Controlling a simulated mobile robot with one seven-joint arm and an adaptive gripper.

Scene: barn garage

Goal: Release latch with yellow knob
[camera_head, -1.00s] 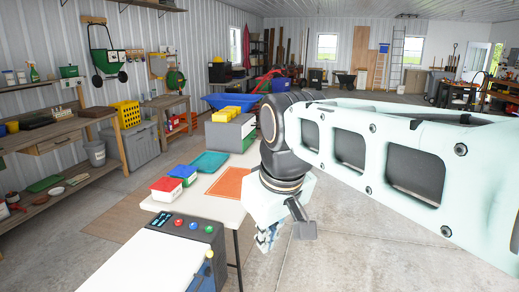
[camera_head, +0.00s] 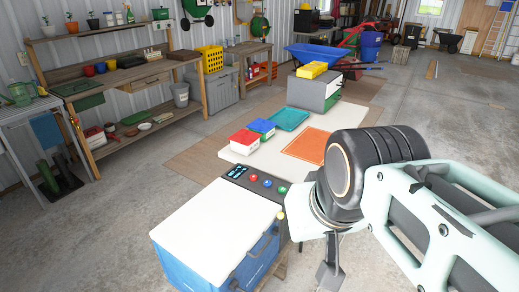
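A small yellow knob (camera_head: 280,215) sits at the right edge of a blue box with a white lid (camera_head: 215,228), near its far right corner. The box is in the lower middle of the head view. Dark latches or handles (camera_head: 262,246) run along its right side. I cannot tell which one the knob belongs to. My gripper (camera_head: 330,276) hangs down to the right of the box, apart from the knob, at the bottom edge of the view. Its fingers are mostly hidden or cut off, so its opening does not show.
A dark panel (camera_head: 238,171) with a screen and colored buttons is at the box's far edge. Behind it a white table (camera_head: 240,152) holds red and blue bins, a teal tray (camera_head: 289,119), an orange mat (camera_head: 306,146) and a grey case (camera_head: 318,92). Floor is open at left.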

